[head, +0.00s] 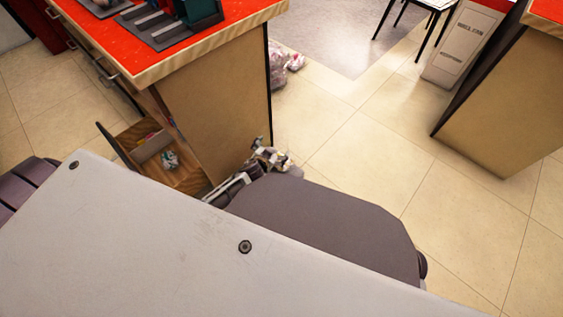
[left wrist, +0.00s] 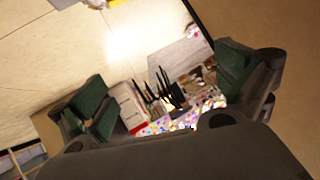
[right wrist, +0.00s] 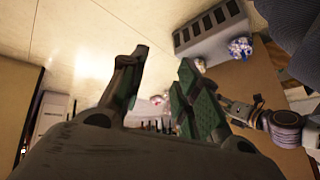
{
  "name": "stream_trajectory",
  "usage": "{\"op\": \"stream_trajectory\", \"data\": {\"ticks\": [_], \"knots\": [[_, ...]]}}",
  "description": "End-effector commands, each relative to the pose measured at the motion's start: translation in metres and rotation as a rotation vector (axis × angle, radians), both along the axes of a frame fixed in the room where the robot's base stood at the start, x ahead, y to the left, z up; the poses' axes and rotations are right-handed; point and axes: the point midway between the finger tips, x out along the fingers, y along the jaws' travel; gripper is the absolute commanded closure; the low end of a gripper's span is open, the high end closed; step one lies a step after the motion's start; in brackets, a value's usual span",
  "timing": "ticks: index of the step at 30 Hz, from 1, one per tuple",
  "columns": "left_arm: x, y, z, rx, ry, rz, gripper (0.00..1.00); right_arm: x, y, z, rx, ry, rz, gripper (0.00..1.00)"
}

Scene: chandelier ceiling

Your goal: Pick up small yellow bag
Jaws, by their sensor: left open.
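I cannot clearly make out a small yellow bag in any view. In the head view an open drawer (head: 190,180) low in the counter holds a few small items, among them a crumpled white and green one (head: 170,160) and something reddish-yellow too small to tell. My right gripper (right wrist: 158,95) shows in the right wrist view with fingers apart and empty.
The counter (head: 215,45) with a red top and a dark rack (head: 160,30) stands at the upper left. Pinkish bags (head: 285,62) lie on the floor beyond its corner. Another counter (head: 500,105) stands at right. The tiled floor between is clear.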

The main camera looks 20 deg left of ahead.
Motion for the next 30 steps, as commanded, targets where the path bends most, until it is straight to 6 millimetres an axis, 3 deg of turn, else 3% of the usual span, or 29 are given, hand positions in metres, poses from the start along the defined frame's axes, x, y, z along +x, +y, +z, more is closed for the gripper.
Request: {"op": "stream_trajectory", "data": {"ticks": [10, 30], "knots": [[0.022, 0.015, -0.014, -0.043, -0.098, -0.028, 0.0, -0.004, -0.003, 0.008, -0.023, 0.03, 0.01, 0.68], [0.013, 0.005, -0.055, -0.283, -0.078, -0.082, 0.0, -0.014, -0.008, 0.01, -0.054, 0.082, 0.02, 0.68]]}}
